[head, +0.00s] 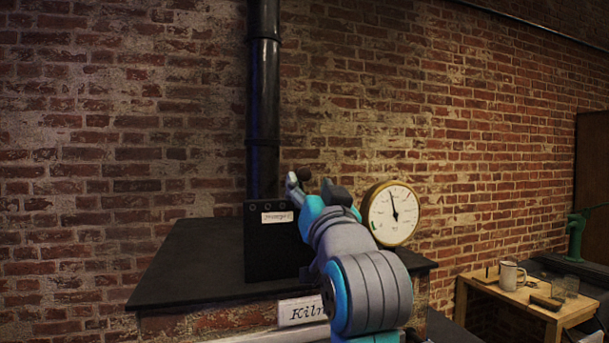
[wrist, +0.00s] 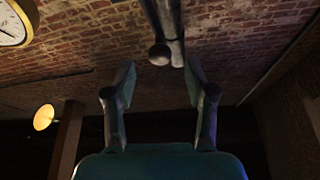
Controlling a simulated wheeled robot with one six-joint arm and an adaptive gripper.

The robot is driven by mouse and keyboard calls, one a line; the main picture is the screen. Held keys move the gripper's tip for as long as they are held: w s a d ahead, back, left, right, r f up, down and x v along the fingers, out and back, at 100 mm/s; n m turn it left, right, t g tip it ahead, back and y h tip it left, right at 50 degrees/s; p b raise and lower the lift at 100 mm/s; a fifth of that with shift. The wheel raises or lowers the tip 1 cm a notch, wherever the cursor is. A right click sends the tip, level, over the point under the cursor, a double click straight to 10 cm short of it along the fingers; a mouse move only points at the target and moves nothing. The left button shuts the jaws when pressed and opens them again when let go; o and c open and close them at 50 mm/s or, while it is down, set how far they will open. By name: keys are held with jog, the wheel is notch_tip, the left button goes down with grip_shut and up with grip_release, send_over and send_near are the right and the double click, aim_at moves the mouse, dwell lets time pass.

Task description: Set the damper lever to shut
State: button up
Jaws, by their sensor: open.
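The damper lever shows in the wrist view as a rod (wrist: 166,22) ending in a round knob (wrist: 159,54). In the head view its dark knob (head: 304,174) stands just above the black damper box (head: 268,245) at the foot of the flue pipe. My gripper (wrist: 160,72) is open and empty. The knob lies between the lines of its two fingers, close to the fingertips; I cannot tell whether it touches them. In the head view my gripper (head: 314,190) and arm hide the right part of the box and most of the lever.
A black flue pipe (head: 263,110) rises from the kiln's dark top (head: 190,262). A round dial gauge (head: 392,214) is close to the right of my arm. A wooden table (head: 520,300) with a mug (head: 511,274) stands at the lower right. A brick wall is behind.

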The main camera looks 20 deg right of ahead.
aim_at(305, 176)
jog(key=shift+x, duration=2.6)
grip_shut()
